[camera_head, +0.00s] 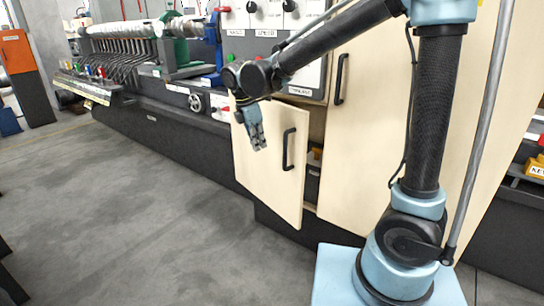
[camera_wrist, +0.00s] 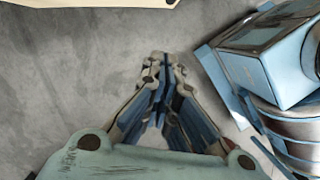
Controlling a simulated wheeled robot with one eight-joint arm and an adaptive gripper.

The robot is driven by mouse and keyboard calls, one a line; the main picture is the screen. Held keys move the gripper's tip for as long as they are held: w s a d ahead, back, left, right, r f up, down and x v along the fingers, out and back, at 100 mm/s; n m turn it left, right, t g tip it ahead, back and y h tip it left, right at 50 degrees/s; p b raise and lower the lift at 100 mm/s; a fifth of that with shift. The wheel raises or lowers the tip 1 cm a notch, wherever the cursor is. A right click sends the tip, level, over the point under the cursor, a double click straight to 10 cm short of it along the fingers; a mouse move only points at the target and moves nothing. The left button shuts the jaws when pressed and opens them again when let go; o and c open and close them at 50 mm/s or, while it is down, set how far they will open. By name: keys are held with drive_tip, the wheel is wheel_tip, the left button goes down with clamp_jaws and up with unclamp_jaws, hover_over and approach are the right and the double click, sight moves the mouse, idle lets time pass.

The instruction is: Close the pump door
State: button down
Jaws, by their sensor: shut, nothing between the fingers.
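The pump door (camera_head: 262,160) is a cream panel with a black vertical bar handle (camera_head: 289,149). It stands partly open, with a dark gap along its right edge showing the cabinet inside. My gripper (camera_head: 259,143) is shut and empty, pointing down in front of the door's upper part, left of the handle. I cannot tell whether it touches the door. In the wrist view my gripper (camera_wrist: 162,62) shows shut fingers above grey floor. A cream edge (camera_wrist: 100,2), probably of the door, shows at the top left of that view.
A taller cream cabinet door (camera_head: 350,120) with its own black handle is right of the gap. A control panel (camera_head: 270,45) with knobs is above the door. A long machine (camera_head: 150,100) runs left. Open grey floor (camera_head: 130,220) lies in front.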

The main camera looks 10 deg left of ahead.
drive_tip(key=w+d+f, duration=0.4)
drive_tip(key=d+f, duration=0.1)
drive_tip(key=f, duration=0.4)
drive_tip(key=shift+w+f, duration=0.15)
drive_tip(key=shift+f, duration=0.1)
idle(0.3)
